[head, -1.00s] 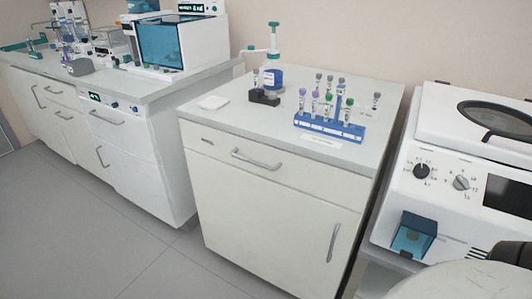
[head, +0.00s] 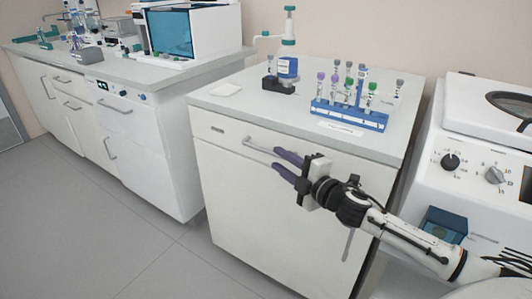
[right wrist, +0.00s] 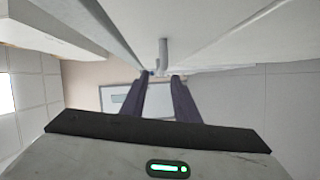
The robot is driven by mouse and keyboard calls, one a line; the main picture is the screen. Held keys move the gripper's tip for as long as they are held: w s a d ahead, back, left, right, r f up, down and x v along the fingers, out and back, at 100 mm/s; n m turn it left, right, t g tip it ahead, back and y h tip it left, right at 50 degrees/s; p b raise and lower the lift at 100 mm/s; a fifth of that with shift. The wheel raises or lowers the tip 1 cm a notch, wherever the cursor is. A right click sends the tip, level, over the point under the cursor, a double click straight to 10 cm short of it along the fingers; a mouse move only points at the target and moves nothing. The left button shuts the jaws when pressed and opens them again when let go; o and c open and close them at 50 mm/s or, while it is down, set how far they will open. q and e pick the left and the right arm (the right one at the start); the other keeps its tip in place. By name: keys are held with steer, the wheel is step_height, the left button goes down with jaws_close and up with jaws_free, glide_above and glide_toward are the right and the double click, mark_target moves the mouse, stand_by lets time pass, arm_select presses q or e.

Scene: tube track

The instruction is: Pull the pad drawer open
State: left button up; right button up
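The pad drawer (head: 222,138) is the wide white front at the top of the middle cabinet, with a small label at its left. Its front looks flush with the cabinet. Its grey bar handle (head: 255,147) is partly hidden behind my right gripper's fingers. My right gripper (head: 274,160) is at the handle, its two dark purple fingers one above the other with a gap between them. In the right wrist view the fingers (right wrist: 161,76) are apart and a grey handle part (right wrist: 163,54) shows just beyond the tips. I cannot tell whether they touch it. My left gripper is not in view.
On the cabinet top stand a blue tube rack (head: 350,115) with several capped tubes, a bottle dispenser (head: 287,66) and a white pad (head: 226,90). A white machine (head: 480,150) with knobs stands close at the right. The floor (head: 120,240) at the front left is clear.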

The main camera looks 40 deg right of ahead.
mark_target(266, 151)
steer(key=w, duration=0.7)
steer(key=shift+w+f, duration=0.2)
steer(key=shift+f, duration=0.15)
steer(key=shift+c, duration=0.3)
jaws_close()
